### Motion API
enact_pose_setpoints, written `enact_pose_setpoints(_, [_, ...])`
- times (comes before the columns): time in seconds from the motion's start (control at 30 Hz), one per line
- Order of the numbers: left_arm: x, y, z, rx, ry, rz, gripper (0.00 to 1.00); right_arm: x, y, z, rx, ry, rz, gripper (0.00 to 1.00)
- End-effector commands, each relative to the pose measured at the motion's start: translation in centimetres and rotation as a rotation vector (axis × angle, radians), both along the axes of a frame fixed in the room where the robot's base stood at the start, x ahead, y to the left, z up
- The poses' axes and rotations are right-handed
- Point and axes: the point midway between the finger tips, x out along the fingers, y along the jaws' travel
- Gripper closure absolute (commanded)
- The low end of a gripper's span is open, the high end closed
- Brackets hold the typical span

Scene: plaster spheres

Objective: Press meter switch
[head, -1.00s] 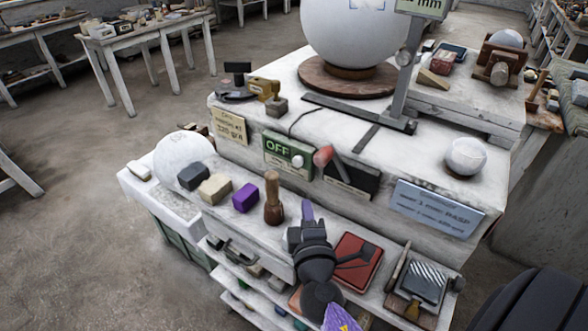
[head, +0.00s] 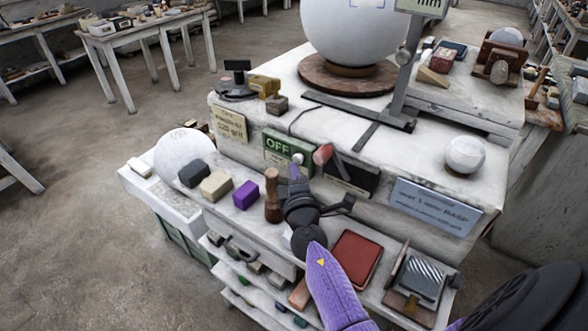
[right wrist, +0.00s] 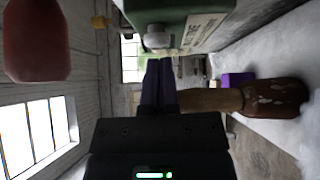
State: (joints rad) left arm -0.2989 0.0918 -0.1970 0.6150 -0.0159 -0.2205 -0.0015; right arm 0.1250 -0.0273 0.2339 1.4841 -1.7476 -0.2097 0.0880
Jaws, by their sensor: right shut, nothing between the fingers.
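The meter switch box is a green panel (head: 281,150) marked OFF on the front face of the upper bench step. Its round white knob (head: 298,159) sits at the panel's right end. My right gripper (head: 294,172) is shut and empty, its purple fingertips just below the knob in the head view. In the right wrist view the shut fingertips (right wrist: 159,66) point toward the white knob (right wrist: 158,38) on the green box (right wrist: 180,12). I cannot tell whether they touch. My left gripper is not in view.
A red-tipped lever (head: 323,153) is close right of the knob. A wooden-handled tool (head: 272,196) stands left of my gripper, beside a purple block (head: 246,194). A large white sphere (head: 350,30) rests on a round wooden base behind.

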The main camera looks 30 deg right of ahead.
Motion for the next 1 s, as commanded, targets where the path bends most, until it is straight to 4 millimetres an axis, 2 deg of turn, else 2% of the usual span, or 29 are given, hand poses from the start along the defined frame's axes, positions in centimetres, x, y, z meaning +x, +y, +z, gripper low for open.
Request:
enact_pose_setpoints(0.13, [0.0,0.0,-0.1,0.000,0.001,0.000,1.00,0.8,-0.4,0.0,0.001,0.000,-0.001,1.00])
enact_pose_setpoints(0.43, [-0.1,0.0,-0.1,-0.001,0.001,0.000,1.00,0.9,-0.5,0.0,0.001,0.000,-0.001,1.00])
enact_pose_setpoints(0.67, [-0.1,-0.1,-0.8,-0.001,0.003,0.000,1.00,1.6,-2.4,0.0,0.001,-0.001,-0.003,1.00])
enact_pose_setpoints(1.0, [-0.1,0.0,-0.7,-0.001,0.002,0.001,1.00,1.6,-2.7,0.3,-0.003,-0.005,-0.009,1.00])
